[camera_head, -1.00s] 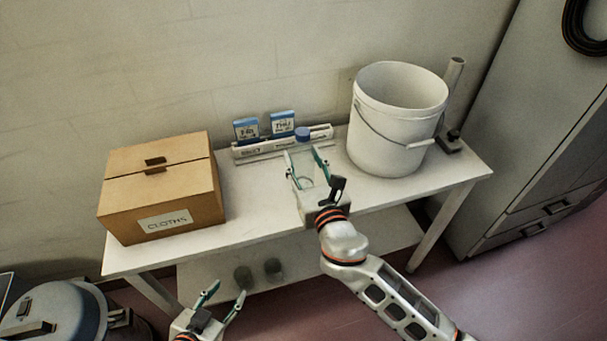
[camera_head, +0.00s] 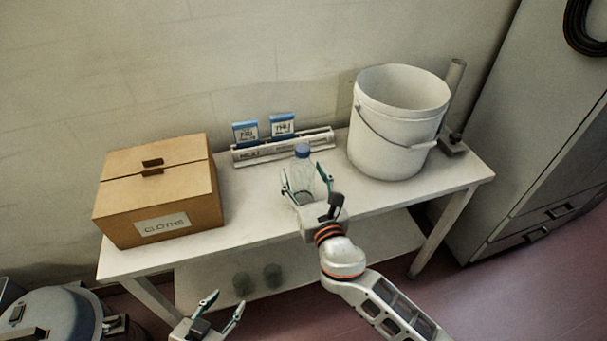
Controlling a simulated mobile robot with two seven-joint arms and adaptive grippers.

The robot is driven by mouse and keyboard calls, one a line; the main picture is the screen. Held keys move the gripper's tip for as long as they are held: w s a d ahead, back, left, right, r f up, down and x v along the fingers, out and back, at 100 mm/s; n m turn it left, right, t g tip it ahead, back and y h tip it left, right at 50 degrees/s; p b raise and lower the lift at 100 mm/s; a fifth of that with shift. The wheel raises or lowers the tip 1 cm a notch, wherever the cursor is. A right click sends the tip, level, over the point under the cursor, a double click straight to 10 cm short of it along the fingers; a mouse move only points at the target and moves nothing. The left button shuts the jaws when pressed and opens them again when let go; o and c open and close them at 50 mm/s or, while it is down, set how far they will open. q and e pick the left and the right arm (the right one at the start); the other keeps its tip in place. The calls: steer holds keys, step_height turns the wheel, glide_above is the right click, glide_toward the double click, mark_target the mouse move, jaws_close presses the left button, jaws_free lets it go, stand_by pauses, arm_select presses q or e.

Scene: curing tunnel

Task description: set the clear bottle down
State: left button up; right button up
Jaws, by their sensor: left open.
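The clear bottle (camera_head: 303,173) with a blue cap stands upright on the white table (camera_head: 250,212), in front of the label rail. My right gripper (camera_head: 305,178) is around the bottle from the front, one finger on each side. Its fingers are spread and look slightly apart from the bottle. The bottle's base is partly hidden by this gripper. My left gripper (camera_head: 223,306) is open and empty, low in front of the table.
A cardboard box marked CLOTHS (camera_head: 160,195) stands at the table's left. A white bucket (camera_head: 385,140) stands at the right, with a grey upright tube (camera_head: 452,95) behind it. A white rail (camera_head: 250,155) with blue-topped cards runs along the back. Two dark cups sit on the lower shelf.

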steer(key=shift+r, duration=0.1)
steer(key=shift+s+r, duration=0.15)
steer(key=v, duration=1.2)
steer(key=s+d+f+m+g+h, duration=0.1)
steer(key=s+d+f+m+g, duration=0.1)
steer(key=s+d+f+m, duration=0.2)
steer(key=s+d+f+m+g+h, duration=0.1)
steer(key=s+d+f+m, duration=0.3)
steer(key=m, duration=1.5)
steer(key=s+d+f+m+g, duration=0.3)
steer(key=d+f+m, duration=0.6)
steer(key=f+m, duration=0.3)
step_height(320, 180, down, 3)
steer(key=shift+s+h, duration=0.4)
steer(key=shift+s, duration=0.15)
steer(key=shift+d, duration=0.1)
